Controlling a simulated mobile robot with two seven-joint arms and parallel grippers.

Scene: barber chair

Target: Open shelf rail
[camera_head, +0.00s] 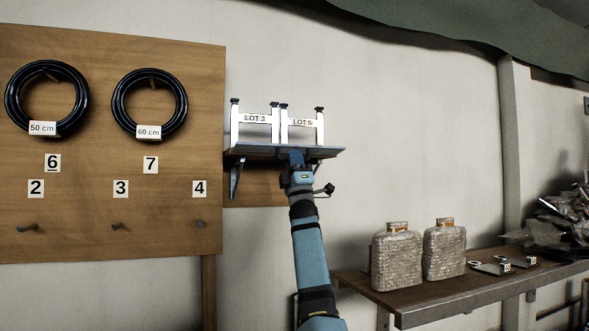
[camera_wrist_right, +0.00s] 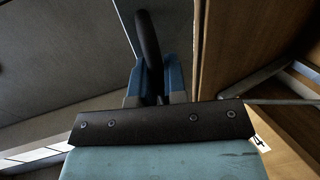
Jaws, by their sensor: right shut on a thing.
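The small wall shelf (camera_head: 252,151) is a thin grey board on brackets, beside the right edge of the wooden panel. Two white frames stand on it, one marked LOT 3 (camera_head: 254,118) and one marked LOT 5 (camera_head: 302,122). My right gripper (camera_head: 295,158) reaches up to the shelf's front edge and is shut there. In the right wrist view, a dark curved bar (camera_wrist_right: 148,40) shows between its blue fingers; it seems to be the shelf rail. The exact contact is hidden. My left gripper is in neither view.
The wooden panel (camera_head: 150,215) at left carries two black hose coils (camera_head: 47,99) (camera_head: 149,103), number tags and pegs. At lower right, a shelf (camera_head: 410,300) holds two wrapped bottles (camera_head: 397,258) (camera_head: 444,250) and scrap. The wall between is clear.

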